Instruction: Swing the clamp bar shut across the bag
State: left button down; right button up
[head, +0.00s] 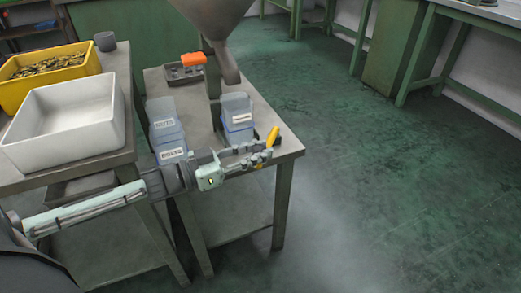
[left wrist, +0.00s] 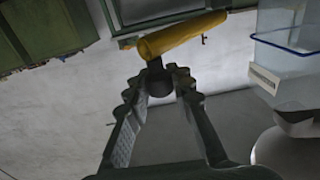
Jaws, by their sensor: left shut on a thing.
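My left gripper (head: 262,150) reaches in from the left over the right part of the small table. It is shut at the lower end of a yellow handle (head: 272,137), which looks like the grip of the clamp bar. In the left wrist view the yellow handle (left wrist: 182,34) slants above the fingertips (left wrist: 163,80), with a dark round piece between them. The rest of the bar is not clear. A pale blue see-through bag or container (head: 236,106) with a white label stands below the hopper spout, behind the gripper. My right gripper is not in view.
A grey hopper (head: 215,18) hangs over the table (head: 273,168). Blue bins labelled NUTS (head: 163,124) and BOLTS (head: 172,154) stand left of the bag. An orange block (head: 193,59) sits behind. A white tub (head: 68,125) and yellow crate (head: 85,54) are left. Floor on the right is clear.

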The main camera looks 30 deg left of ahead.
pick_arm(q)
jog(key=c, duration=1.3)
grip_release()
jog(key=v, duration=1.2)
